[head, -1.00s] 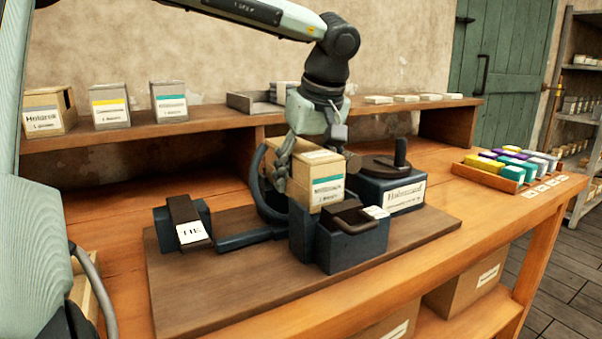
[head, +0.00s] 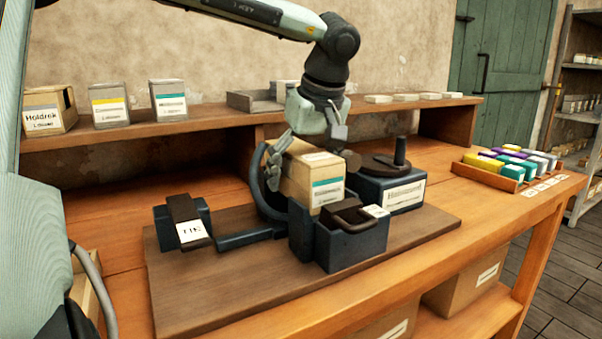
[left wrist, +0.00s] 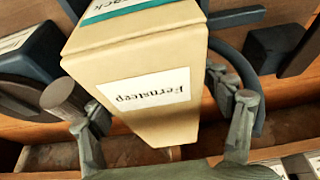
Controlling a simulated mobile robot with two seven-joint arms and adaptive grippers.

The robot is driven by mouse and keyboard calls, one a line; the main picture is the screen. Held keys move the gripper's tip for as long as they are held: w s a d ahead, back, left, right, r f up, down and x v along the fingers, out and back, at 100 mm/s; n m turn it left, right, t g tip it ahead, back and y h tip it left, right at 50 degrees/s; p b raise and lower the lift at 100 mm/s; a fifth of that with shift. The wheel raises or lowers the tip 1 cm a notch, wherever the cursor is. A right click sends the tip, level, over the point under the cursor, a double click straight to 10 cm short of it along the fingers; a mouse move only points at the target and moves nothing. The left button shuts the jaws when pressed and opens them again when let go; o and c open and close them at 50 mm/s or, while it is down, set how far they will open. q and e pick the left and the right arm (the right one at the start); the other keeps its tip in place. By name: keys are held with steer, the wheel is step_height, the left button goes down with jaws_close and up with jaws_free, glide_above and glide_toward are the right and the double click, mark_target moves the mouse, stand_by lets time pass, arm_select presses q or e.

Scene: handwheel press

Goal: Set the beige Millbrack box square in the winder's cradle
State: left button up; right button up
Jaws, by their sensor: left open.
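The beige box (head: 303,172) with a teal-striped label stands in the dark blue cradle of the winder (head: 305,238), its lower part hidden behind the cradle's front blocks. It looks slightly turned against those blocks; I cannot tell whether it is fully seated. In the left wrist view the box (left wrist: 140,60) shows a teal label ending in "ack" and a white, upside-down label. My left gripper (head: 306,150) is open at the box's rear, with fingers apart on either side; it also shows in the left wrist view (left wrist: 165,118). My right gripper is not in view.
A dark clamp with a white tag (head: 190,228) lies left of the cradle. A blue block with a crank (head: 390,190) stands to its right. Several boxes stand on the back shelf (head: 215,118). A tray of coloured blocks (head: 485,171) sits at right. The baseboard's front (head: 230,300) is clear.

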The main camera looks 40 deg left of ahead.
arm_select(q)
steer(key=v, duration=1.2)
steer(key=shift+r+p, duration=0.6)
steer(key=shift+p, duration=0.25)
steer(key=shift+s+f, duration=0.1)
